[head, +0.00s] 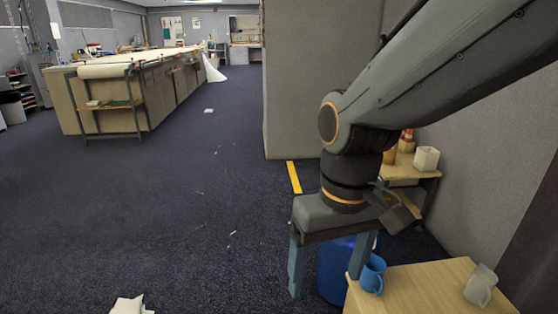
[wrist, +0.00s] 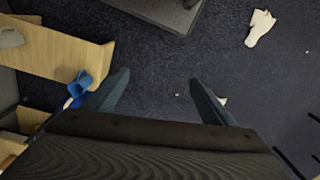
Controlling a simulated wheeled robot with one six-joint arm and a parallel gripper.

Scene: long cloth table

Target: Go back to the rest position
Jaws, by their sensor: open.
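My gripper (head: 325,285) hangs pointing down in the head view, at the right, with its two blue-grey fingers spread apart. In the wrist view the gripper (wrist: 159,80) also shows wide fingers with only dark carpet between them. It holds nothing. Its right finger appears close beside a blue mug (head: 372,275) at the left edge of a low wooden table (head: 425,284); whether they touch cannot be told. The blue mug also shows left of the fingers in the wrist view (wrist: 80,84).
A pale cup (head: 480,285) stands on the wooden table. A blue bin (head: 335,265) is partly hidden behind my gripper. A grey partition (head: 315,80) and a shelf with a white container (head: 426,158) stand behind. Open carpet lies left, with white crumpled cloth (head: 130,306); the long table (head: 100,70) stands farther back.

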